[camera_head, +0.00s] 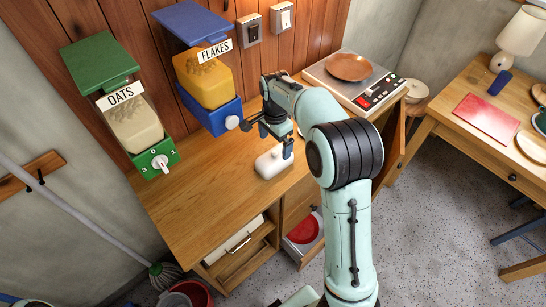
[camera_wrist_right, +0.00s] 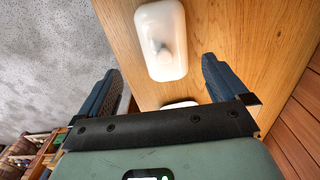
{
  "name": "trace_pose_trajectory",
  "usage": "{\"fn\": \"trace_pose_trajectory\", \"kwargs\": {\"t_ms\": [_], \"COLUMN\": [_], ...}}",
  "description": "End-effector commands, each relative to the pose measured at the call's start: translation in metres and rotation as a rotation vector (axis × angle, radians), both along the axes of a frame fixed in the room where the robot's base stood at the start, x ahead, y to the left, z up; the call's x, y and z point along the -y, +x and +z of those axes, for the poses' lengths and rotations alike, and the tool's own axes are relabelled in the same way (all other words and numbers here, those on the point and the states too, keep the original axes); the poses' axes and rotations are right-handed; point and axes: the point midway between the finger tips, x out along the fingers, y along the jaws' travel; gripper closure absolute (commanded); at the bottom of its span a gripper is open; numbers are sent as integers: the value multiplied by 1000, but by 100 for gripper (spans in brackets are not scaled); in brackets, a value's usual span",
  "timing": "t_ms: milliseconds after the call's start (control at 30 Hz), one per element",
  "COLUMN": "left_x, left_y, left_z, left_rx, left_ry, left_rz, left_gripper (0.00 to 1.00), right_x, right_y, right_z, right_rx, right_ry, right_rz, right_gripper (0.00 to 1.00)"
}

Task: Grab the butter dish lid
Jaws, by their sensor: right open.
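The white butter dish lid (camera_head: 272,163), a rounded rectangular block, sits on the wooden counter near its front edge. In the right wrist view the lid (camera_wrist_right: 160,62) shows from above with a small knob on top, between and beyond the fingers. My right gripper (camera_head: 269,138) is open and empty just above the lid. Its fingers also show spread apart in the right wrist view (camera_wrist_right: 162,68). A second white edge (camera_wrist_right: 180,104) shows partly hidden behind the gripper body; I cannot tell what it is. My left gripper is not in view.
The oats dispenser (camera_head: 132,118) and flakes dispenser (camera_head: 208,82) hang on the wall behind the counter (camera_head: 195,205). A scale (camera_head: 340,75) with a brown plate stands at the right end. An open drawer (camera_head: 303,236) is below the front edge. The counter's left part is clear.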

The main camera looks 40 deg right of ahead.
Motion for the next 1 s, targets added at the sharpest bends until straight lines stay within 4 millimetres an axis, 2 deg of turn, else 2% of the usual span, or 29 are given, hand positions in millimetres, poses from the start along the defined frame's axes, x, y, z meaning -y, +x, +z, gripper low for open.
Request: {"fn": "trace_pose_trajectory", "kwargs": {"t_ms": [33, 100, 367, 600, 733, 933, 967, 1000], "left_x": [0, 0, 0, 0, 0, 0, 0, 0], "left_y": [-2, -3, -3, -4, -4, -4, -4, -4], "left_z": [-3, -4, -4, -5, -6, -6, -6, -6], "left_rx": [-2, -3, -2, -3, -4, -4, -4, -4], "left_ry": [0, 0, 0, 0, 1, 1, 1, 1], "left_rz": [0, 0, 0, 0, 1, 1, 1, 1], "left_gripper": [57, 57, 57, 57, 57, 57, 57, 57], "right_x": [0, 0, 1, 3, 3, 3, 3, 3], "right_y": [-1, -1, 1, 4, 5, 5, 5, 5], "right_z": [-12, -21, -40, -75, -84, -84, -84, -84], "right_rx": [-5, -4, -1, -2, 1, 2, 2, 2], "right_ry": [0, 0, -1, 0, 0, 0, 0, 0], "right_rz": [-1, 0, 0, 1, 1, 1, 1, 1], "right_gripper": [0, 0, 0, 0, 0, 0, 3, 16]}}
